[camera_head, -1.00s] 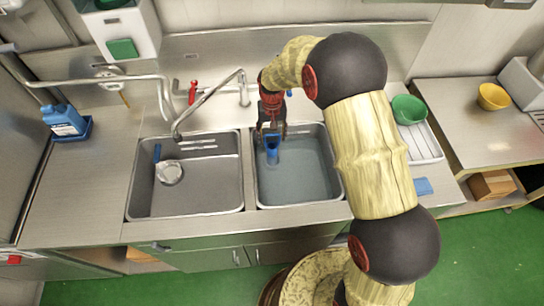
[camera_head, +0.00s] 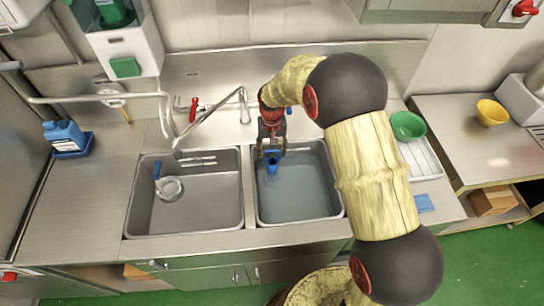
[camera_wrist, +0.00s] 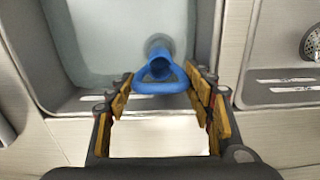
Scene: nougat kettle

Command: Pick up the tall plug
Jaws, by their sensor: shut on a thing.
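The tall plug is blue with a looped top (camera_head: 272,166), at the back left of the water-filled right sink basin (camera_head: 325,216). In the wrist view the plug (camera_wrist: 160,72) runs from its wide loop down towards a round grey drain (camera_wrist: 158,43). My gripper (camera_head: 271,152) is above the back of this basin, pointing down. In the wrist view my gripper (camera_wrist: 160,88) has one finger on each side of the loop and is shut on it. I cannot tell whether the plug's lower end touches the drain.
The left basin (camera_head: 220,215) holds a strainer (camera_head: 171,188). A faucet (camera_head: 210,120) arches left of my gripper. A green bowl (camera_head: 408,126) stands right, on a white rack. A blue bottle (camera_head: 65,136) stands far left. The left counter is mostly clear.

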